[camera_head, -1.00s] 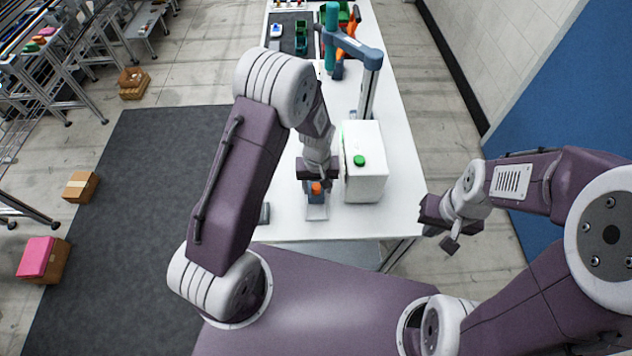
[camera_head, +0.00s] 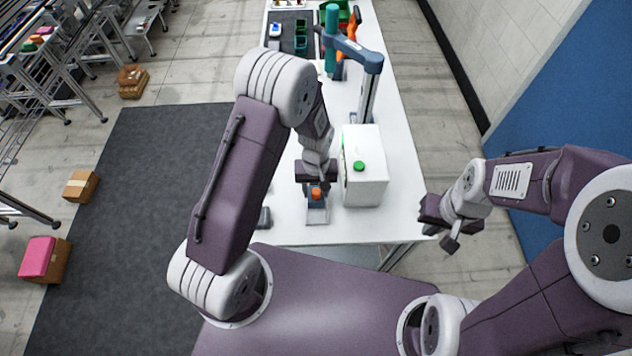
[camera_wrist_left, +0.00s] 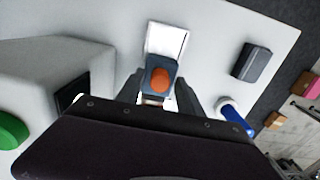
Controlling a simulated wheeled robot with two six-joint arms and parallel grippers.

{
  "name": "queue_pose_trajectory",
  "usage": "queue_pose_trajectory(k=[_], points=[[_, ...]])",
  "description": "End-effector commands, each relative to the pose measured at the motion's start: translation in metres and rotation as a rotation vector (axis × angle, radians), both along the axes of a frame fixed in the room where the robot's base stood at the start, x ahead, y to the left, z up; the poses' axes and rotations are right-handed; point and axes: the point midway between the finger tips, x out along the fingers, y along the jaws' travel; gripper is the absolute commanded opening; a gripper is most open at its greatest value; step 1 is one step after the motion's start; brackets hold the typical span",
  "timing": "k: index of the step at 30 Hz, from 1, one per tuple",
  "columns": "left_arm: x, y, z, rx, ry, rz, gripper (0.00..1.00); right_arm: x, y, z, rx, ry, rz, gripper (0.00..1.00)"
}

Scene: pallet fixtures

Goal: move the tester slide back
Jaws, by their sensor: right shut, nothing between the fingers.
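The tester (camera_head: 366,185) is a white box with a green button (camera_head: 359,166); both also show at the left of the left wrist view. The tester slide (camera_head: 317,216) is a pale plate on the table left of the box, bearing a small dark block with an orange top (camera_head: 316,193). In the left wrist view the block (camera_wrist_left: 160,77) sits between my left gripper's fingers (camera_wrist_left: 163,90), with the slide (camera_wrist_left: 167,38) stretching beyond. My left gripper (camera_head: 316,184) is low over the slide, fingers apart. Whether they touch the block is unclear. My right gripper (camera_head: 450,243) is shut and empty, right of the table.
A small dark block (camera_head: 264,217) lies on the table left of the slide; it also shows in the left wrist view, near a blue-and-white item (camera_wrist_left: 233,116). A teal and grey arm (camera_head: 352,50) stands behind the tester. Bins stand at the far end.

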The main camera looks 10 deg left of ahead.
Motion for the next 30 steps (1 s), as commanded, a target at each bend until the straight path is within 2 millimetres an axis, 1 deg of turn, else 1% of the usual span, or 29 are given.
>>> queue_pose_trajectory(k=[1, 3, 15, 18, 30], points=[[0.001, 0.0, 0.011, 0.0, -0.003, 0.0, 0.44, 0.0, 0.0, 0.01, 0.0, 0.0, 0.0, 0.0], [0.002, 0.0, 0.02, -0.001, -0.005, -0.001, 0.44, 0.0, 0.0, 0.016, 0.0, 0.0, 0.0, 0.0], [0.004, 0.0, 0.062, -0.002, -0.009, -0.002, 0.44, 0.0, 0.0, 0.051, 0.0, 0.0, 0.0, 0.0], [0.004, 0.0, 0.064, -0.001, -0.009, -0.003, 0.44, 0.0, 0.0, 0.053, 0.0, 0.0, 0.0, 0.0], [0.004, 0.0, 0.063, -0.001, -0.01, -0.003, 0.44, 0.0, 0.0, 0.051, 0.0, 0.0, 0.0, 0.0]])
